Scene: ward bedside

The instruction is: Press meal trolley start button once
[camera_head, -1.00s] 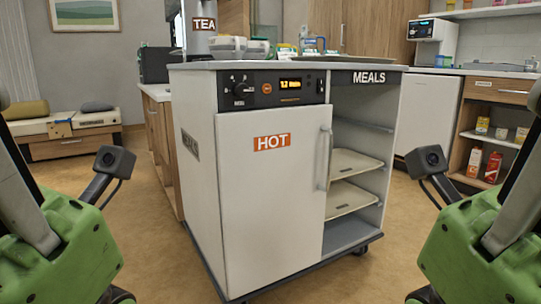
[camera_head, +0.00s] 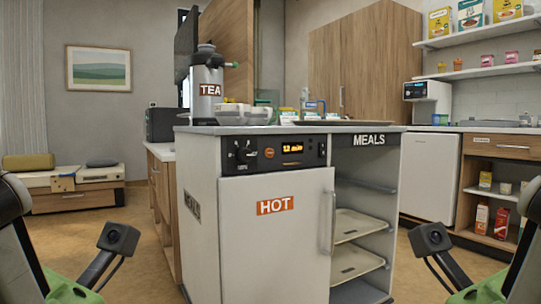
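The meal trolley (camera_head: 277,260) stands in front of me, a white cabinet with a door marked HOT on the left and open shelves under a MEALS sign on the right. Its black control panel (camera_head: 215,154) runs along the top of the door. The panel has a dial (camera_head: 243,153), a small round orange button (camera_head: 269,153), a lit orange display (camera_head: 293,149) and a small switch-like part (camera_head: 321,152) at its right end. Which control is the start button cannot be read. Parts of my two arms show at the lower left and right edges; neither gripper's fingers are in view.
On the trolley top stand a TEA urn (camera_head: 207,84), white containers (camera_head: 231,114) and a tray (camera_head: 345,123). A counter with shelves (camera_head: 495,187) is at the right. A low bench (camera_head: 75,184) is at the left. Floor (camera_head: 125,230) is clear to the trolley's left.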

